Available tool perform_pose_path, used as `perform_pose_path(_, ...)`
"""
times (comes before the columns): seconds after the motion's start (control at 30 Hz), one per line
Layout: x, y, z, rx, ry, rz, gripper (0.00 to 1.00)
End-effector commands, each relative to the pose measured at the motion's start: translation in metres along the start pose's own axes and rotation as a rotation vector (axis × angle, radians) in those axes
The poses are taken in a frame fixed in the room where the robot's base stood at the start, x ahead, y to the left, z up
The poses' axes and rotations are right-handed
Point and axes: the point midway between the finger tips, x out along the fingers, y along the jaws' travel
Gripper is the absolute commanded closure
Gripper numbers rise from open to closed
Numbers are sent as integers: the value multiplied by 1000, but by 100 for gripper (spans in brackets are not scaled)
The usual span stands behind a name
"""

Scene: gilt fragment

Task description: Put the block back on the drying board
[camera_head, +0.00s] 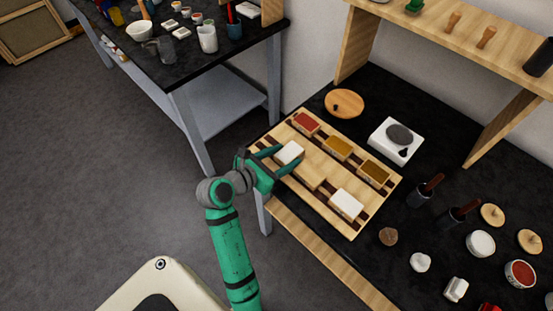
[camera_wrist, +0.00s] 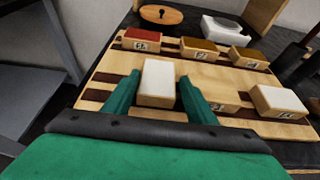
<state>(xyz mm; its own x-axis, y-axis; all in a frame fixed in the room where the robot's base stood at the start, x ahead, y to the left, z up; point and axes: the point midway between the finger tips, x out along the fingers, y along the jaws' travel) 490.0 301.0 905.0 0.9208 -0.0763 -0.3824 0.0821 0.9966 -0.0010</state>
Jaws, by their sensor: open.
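The drying board (camera_head: 334,219) is pale wood with dark cross strips, on the black bench top. A white-topped block (camera_head: 289,152) is at its front left and appears to rest on it; its base is partly hidden. My gripper (camera_head: 287,159) is open around this block, one finger on each side. The wrist view shows the same block (camera_wrist: 158,80) between the green fingers, with a small gap visible. The board (camera_wrist: 110,62) also bears red (camera_head: 305,122), ochre (camera_head: 338,147) and brown (camera_head: 374,172) blocks along the back, and another white block (camera_head: 346,203) at front right.
A wooden-topped block (camera_head: 309,179) sits at the board's front middle, close to my right finger. A round wooden lid (camera_head: 344,102) and a white burner (camera_head: 396,140) stand behind. Brushes, jars and small lumps crowd the right. A shelf (camera_head: 470,50) overhangs the back.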

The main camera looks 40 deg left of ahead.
Motion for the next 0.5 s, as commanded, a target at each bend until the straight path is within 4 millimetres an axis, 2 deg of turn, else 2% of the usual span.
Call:
perform_pose_path(0.17,-16,2,2,0,-1,5,49)
perform_pose_path(0.5,-84,3,1,-1,0,9,49)
